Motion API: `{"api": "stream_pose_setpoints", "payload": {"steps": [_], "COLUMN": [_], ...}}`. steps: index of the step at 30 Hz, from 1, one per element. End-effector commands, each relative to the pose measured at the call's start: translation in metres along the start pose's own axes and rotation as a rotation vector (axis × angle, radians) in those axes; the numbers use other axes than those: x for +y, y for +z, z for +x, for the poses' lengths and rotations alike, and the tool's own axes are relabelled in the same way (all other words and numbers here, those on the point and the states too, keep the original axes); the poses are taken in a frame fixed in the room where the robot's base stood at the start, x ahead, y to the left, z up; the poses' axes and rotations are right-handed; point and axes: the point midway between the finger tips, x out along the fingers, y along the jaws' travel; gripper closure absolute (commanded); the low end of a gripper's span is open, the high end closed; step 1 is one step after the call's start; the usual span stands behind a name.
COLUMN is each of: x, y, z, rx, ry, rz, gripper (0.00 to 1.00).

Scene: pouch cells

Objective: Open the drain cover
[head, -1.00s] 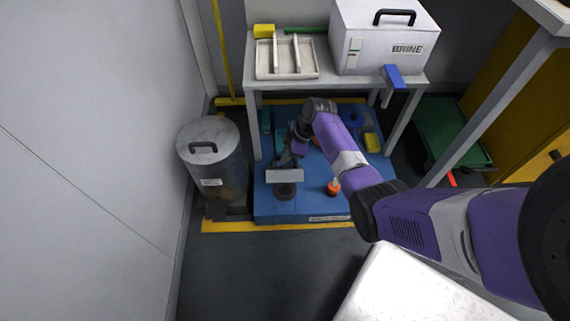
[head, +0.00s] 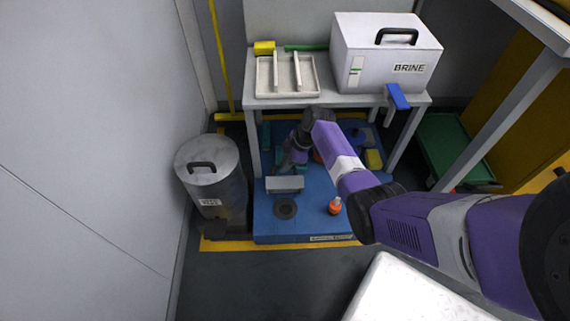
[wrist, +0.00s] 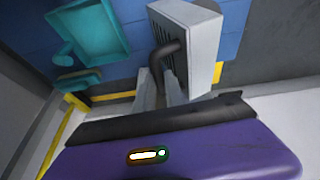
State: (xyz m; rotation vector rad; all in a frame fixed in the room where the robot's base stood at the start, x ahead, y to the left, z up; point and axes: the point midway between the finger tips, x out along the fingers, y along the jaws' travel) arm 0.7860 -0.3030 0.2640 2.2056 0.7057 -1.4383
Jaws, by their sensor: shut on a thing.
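The drain cover (wrist: 200,45) is a light grey block with a slatted face and a dark curved handle (wrist: 168,48). My gripper (wrist: 162,82) is shut on this handle in the wrist view. In the head view the cover (head: 285,184) shows as a pale plate at the end of my arm, over the blue mat (head: 300,228). A dark round drain (head: 285,208) lies uncovered in the mat, just in front of the cover. My fingertips are hard to make out in the head view.
An orange bottle (head: 335,207) stands right of the drain. A grey lidded bin (head: 211,180) stands left of the mat. A table (head: 345,99) with a BRINE box (head: 385,60) is above and behind. A teal tray (wrist: 92,35) lies near the cover.

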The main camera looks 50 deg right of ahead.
Motion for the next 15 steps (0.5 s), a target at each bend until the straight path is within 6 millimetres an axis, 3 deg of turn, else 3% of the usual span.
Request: {"api": "stream_pose_setpoints", "payload": {"steps": [2, 3, 6, 15], "x": [-0.0007, -0.0006, -0.0004, 0.0004], "y": [0.0015, 0.0015, 0.0012, 0.0002], "z": [0.0007, 0.0006, 0.0003, -0.001], "rx": [-0.003, -0.003, -0.002, 0.0], "ry": [-0.001, -0.001, 0.0, 0.001], "rz": [0.001, 0.001, 0.001, 0.0], "gripper": [1.0, 0.84, 0.64, 0.64]}}
